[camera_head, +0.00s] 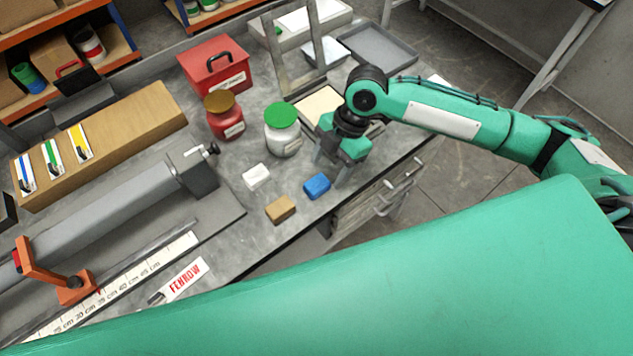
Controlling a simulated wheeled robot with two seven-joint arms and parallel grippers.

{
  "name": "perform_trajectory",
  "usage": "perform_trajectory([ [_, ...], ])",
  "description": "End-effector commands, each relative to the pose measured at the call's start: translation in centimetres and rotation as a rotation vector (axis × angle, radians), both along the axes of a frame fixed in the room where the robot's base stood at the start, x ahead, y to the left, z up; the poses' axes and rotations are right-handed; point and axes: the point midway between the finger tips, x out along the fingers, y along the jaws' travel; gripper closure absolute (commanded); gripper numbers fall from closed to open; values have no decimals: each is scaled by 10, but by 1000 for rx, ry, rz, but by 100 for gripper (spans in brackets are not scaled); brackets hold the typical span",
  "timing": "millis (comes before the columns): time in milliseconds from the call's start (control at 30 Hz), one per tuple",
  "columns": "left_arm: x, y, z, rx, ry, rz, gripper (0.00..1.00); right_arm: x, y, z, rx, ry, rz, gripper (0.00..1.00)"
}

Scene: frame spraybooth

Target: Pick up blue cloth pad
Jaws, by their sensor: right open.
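The blue cloth pad (317,186) lies on the grey workbench (225,215), close to its front edge. My right gripper (329,166) is just above and to the right of the pad, pointing down, with its fingers apart and nothing seen between them. The gripper and the pad look apart, though the exact height gap is hard to judge. A white pad (256,176) and a tan pad (280,209) lie to the left of the blue one. My left gripper is not in view.
A white jar with a green lid (283,139) and a red jar (225,125) stand behind the pads. A red box (215,70), a metal frame and a grey tray (378,50) are at the back. A clamp rail and ruler (130,272) fill the left.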

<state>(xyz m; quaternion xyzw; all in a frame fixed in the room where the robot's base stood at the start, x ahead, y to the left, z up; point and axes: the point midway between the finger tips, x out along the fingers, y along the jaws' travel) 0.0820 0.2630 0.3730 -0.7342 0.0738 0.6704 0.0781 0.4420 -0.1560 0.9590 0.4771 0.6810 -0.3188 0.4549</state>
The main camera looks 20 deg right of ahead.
Motion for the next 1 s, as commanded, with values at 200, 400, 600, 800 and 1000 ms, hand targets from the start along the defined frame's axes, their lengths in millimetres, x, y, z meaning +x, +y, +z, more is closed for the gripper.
perform_trajectory([
  [200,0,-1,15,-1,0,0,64,0,17,-22,0,5,1,38],
  [400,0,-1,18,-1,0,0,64,-3,24,-43,-1,3,1,38],
  [600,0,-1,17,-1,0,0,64,-3,25,-46,0,1,1,38],
  [800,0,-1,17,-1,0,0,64,-3,24,-45,0,1,0,70],
  [1000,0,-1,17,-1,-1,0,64,-3,24,-45,0,1,0,86],
])
